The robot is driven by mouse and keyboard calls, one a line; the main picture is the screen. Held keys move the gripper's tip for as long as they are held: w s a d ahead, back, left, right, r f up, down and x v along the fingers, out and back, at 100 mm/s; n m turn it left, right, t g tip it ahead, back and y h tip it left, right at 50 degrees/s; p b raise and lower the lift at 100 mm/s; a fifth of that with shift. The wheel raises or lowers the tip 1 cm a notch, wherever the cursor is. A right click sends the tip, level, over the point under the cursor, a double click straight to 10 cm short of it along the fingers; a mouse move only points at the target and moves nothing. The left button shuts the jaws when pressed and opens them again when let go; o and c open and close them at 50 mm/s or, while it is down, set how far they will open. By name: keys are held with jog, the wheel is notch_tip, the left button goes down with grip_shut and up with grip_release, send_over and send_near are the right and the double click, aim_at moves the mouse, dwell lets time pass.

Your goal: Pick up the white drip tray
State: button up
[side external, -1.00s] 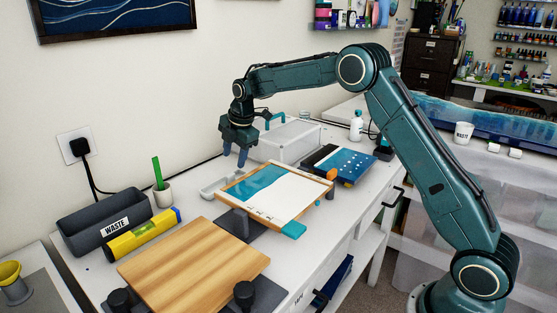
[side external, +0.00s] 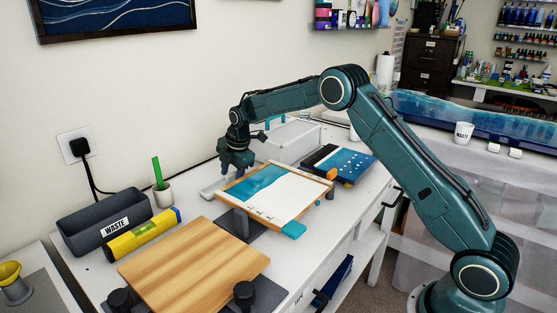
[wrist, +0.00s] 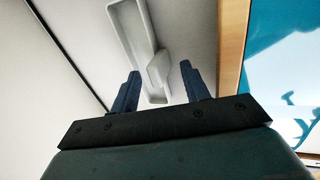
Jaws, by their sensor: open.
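The white drip tray (side external: 208,189) lies on the white bench, left of the wood-framed panel with blue and white areas (side external: 285,193). My gripper (side external: 235,172) points down over the tray's far part and hides some of it. In the wrist view the tray (wrist: 128,22) runs up from between the fingers, and a smaller raised white part (wrist: 157,72) of it shows in the gap. My gripper (wrist: 160,72) is open, one finger on each side of that part. I cannot tell whether the fingers touch it.
The framed panel stands close on the gripper's right. A clear lidded box (side external: 287,139) is behind it.

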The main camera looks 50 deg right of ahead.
jog(key=shift+x, duration=0.85)
grip_shut()
